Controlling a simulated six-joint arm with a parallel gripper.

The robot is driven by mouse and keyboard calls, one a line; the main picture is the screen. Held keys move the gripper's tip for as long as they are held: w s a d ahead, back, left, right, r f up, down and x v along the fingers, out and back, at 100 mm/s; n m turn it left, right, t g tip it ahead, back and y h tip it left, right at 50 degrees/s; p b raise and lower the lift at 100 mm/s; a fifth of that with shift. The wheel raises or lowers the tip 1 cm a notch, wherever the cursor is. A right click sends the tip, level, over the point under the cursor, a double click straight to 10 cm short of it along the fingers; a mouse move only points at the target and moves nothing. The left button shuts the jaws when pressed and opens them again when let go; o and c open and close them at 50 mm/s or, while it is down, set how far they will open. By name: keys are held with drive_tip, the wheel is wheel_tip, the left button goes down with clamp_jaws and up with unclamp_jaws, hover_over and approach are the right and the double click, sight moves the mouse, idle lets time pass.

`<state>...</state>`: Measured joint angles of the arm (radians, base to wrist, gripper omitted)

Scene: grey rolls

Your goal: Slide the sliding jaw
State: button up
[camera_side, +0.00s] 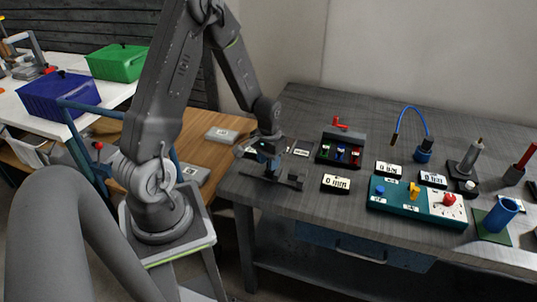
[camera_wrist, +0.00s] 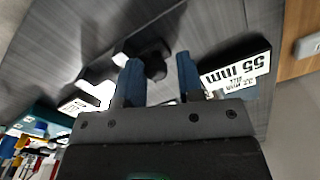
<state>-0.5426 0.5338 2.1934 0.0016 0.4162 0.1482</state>
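My gripper (camera_side: 268,162) points down over a dark caliper-like fixture (camera_side: 291,181) at the left end of the grey bench in the side view. In the wrist view its two blue fingers (camera_wrist: 159,72) are apart. A dark block with a round knob (camera_wrist: 154,66), apparently the sliding jaw, shows between and just beyond the fingertips. I cannot tell whether the fingers touch it. A "0 mm" display (camera_side: 336,183) stands right of the fixture. My gripper partly hides the fixture.
Right of the fixture are a dark box with coloured buttons (camera_side: 341,150), a teal control panel (camera_side: 417,205) and a blue cup (camera_side: 498,214). A wooden table (camera_side: 205,150) adjoins on the left. The bench's front left corner is bare.

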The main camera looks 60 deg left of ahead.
wheel_tip(320, 180, up, 14)
drive_tip(key=shift+f, duration=0.15)
idle(0.3)
drive_tip(key=shift+d, duration=0.1)
drive_tip(key=s+d+r+m+t, duration=0.2)
drive_tip(key=s+d+r, duration=0.3)
drive_tip(key=d, duration=0.4)
drive_tip(key=s+d+r+m+t, duration=0.2)
drive_tip(key=s+d+r, duration=0.4)
drive_tip(key=d, duration=0.3)
drive_tip(key=shift+s+r+m+t, duration=0.2)
drive_tip(key=shift+r+m+t, duration=0.1)
drive_tip(key=shift+r+t, duration=0.55)
